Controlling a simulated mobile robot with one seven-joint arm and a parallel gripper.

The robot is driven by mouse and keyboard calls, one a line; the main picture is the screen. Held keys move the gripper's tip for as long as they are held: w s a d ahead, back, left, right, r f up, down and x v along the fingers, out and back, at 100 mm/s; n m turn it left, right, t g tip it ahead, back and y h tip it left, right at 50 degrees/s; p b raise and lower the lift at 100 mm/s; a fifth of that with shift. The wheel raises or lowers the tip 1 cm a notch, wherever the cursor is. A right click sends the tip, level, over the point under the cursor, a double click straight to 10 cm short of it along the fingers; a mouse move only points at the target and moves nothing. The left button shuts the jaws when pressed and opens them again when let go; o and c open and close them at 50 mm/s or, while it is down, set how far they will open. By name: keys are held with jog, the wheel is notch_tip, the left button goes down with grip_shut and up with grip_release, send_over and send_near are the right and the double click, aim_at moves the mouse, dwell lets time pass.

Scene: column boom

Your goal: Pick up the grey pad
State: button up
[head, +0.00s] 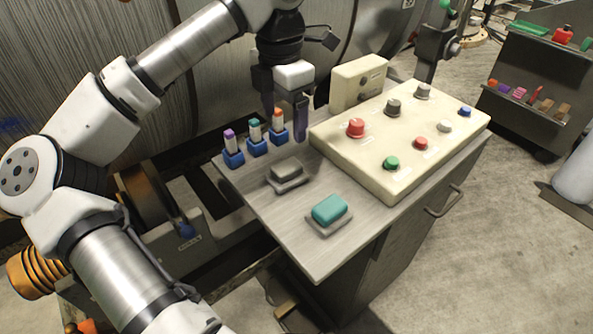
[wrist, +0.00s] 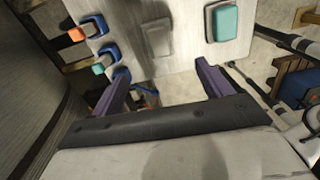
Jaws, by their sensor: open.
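The grey pad (head: 286,168) lies on a grey holder (head: 290,183) on the cabinet top, left of the teal pad. It also shows in the wrist view (wrist: 157,38), beyond my fingertips and roughly between them sideways, partly in shadow. My gripper (head: 286,124) is open with purple fingers, pointing down above the cabinet top behind the grey pad. Both fingers also show in the wrist view (wrist: 161,70), spread apart with nothing between them. The gripper is clear of the pad.
A teal pad (head: 329,209) sits on its holder nearer the front edge. Several blue holders (head: 257,149) with coloured pieces stand along the left edge, close to my gripper. A cream control box (head: 403,150) with buttons fills the right side.

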aim_at(285, 166)
notch_tip(285, 166, down, 8)
jog(key=shift+a+f+p, duration=0.1)
jog(key=shift+f+p, duration=0.15)
jog(key=shift+p, duration=0.15)
jog(key=shift+f+p, duration=0.8)
jog(key=shift+f, duration=1.85)
jog(key=shift+c, duration=0.2)
jog(key=c, duration=1)
jog(key=shift+c, duration=0.2)
jog(key=shift+r, duration=0.15)
notch_tip(285, 166, up, 18)
jog(key=b, duration=0.2)
